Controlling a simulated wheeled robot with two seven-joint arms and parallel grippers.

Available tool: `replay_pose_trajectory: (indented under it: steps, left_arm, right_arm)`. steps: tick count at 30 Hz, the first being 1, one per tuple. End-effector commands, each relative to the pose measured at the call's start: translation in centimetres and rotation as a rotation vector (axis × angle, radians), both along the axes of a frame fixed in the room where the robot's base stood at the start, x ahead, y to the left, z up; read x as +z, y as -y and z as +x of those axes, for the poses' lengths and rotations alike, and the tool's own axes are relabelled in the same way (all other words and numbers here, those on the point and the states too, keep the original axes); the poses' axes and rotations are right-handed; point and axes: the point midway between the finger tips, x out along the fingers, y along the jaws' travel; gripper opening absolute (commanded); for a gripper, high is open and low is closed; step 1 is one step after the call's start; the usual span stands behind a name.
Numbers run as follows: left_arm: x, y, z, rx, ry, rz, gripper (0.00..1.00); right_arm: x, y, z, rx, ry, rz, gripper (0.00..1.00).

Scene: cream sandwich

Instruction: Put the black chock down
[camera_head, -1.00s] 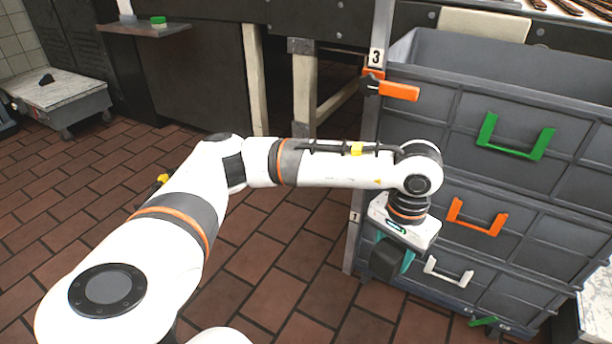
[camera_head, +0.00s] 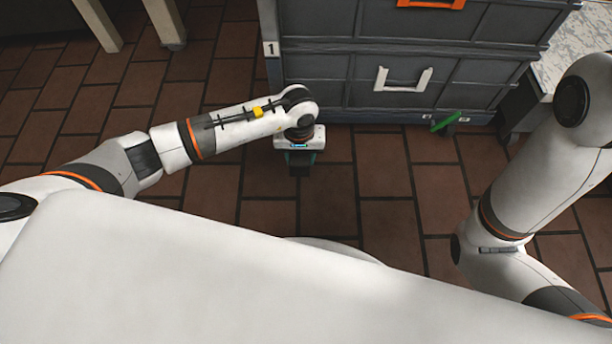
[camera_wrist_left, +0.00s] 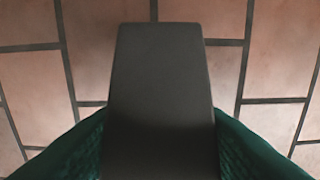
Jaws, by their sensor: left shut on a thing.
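The black chock (camera_wrist_left: 160,85) fills the middle of the left wrist view, its dark flat face narrowing away from the camera. The green-lined fingers of my left gripper (camera_head: 301,158) are shut on it from both sides. In the head view the gripper points down over the brick floor (camera_head: 388,178), just in front of the crate stack, and the chock is mostly hidden under the wrist. I cannot tell whether the chock touches the floor. My right arm shows at the right, but its gripper is out of view.
The grey crate stack (camera_head: 330,78) stands directly behind my left gripper, with a white handle (camera_head: 403,80) and an orange handle above. A green piece (camera_head: 447,122) sits at its base. Table legs (camera_head: 97,22) stand at the upper left. The floor around the gripper is clear.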

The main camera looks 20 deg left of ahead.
Motion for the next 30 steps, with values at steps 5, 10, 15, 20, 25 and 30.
replay_pose_trajectory:
  steps: [5,10,15,20,25,30]
  left_arm:
    - [-3.2,0.3,-0.6,0.014,-0.003,0.004,0.2]
    - [-6.0,0.3,-0.7,0.015,-0.006,0.005,0.2]
    - [-8.9,0.3,-0.7,0.014,-0.006,0.005,0.2]
    - [-9.9,0.3,-0.6,0.015,-0.004,0.004,0.2]
    - [-12.5,0.3,-0.7,0.014,-0.005,0.004,0.2]
    - [-12.6,0.3,-0.6,0.014,-0.003,0.006,0.2]
  right_arm:
    - [-0.4,-0.1,-1.2,-0.001,0.035,-0.002,0.33]
    - [-2.3,-0.1,-1.2,-0.001,0.035,-0.002,0.33]
    - [-4.4,-0.1,-1.2,-0.001,0.035,-0.002,0.33]
    - [-5.2,-0.1,-1.2,-0.001,0.035,-0.002,0.33]
    - [-7.2,-0.1,-1.2,-0.002,0.036,-0.003,0.33]
    - [-7.2,-0.1,-1.2,-0.002,0.035,-0.003,0.33]
